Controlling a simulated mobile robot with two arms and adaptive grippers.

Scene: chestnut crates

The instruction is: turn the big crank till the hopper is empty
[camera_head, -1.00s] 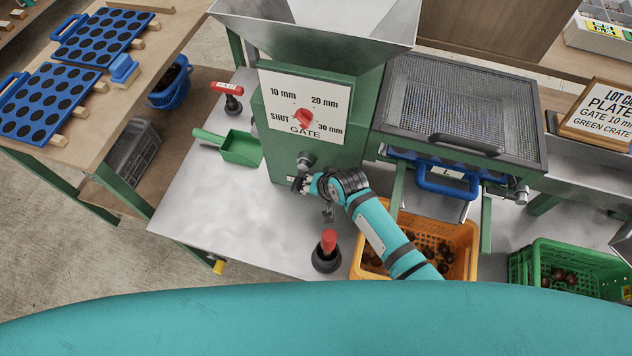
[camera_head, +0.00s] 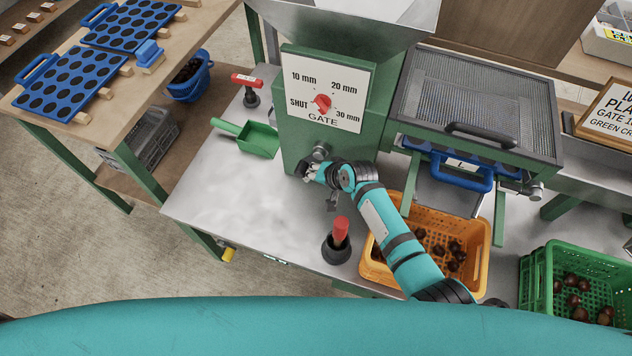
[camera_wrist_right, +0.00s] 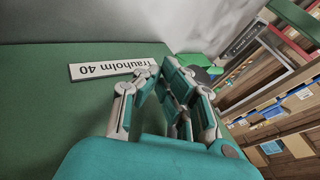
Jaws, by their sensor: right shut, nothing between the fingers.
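The green machine (camera_head: 300,145) stands on a metal table. The lower part of its grey hopper (camera_head: 350,22) shows at the top; its inside is out of view, so I cannot see its contents. A round metal shaft end (camera_head: 320,152) sticks out of the machine's front. I cannot make out the big crank for certain; my arm covers part of this area. My right gripper (camera_head: 307,171) is just below the shaft end, close to the green front. In the wrist view my right gripper (camera_wrist_right: 168,76) is shut and empty before a green panel. My left gripper is not in view.
A red grip on a round black base (camera_head: 338,242) stands near the table's front edge. An orange crate (camera_head: 395,275) and a green crate (camera_head: 535,272) hold chestnuts. A red gate knob (camera_head: 323,102) sits on the dial. A green scoop (camera_head: 258,140) lies left; bare metal lies before it.

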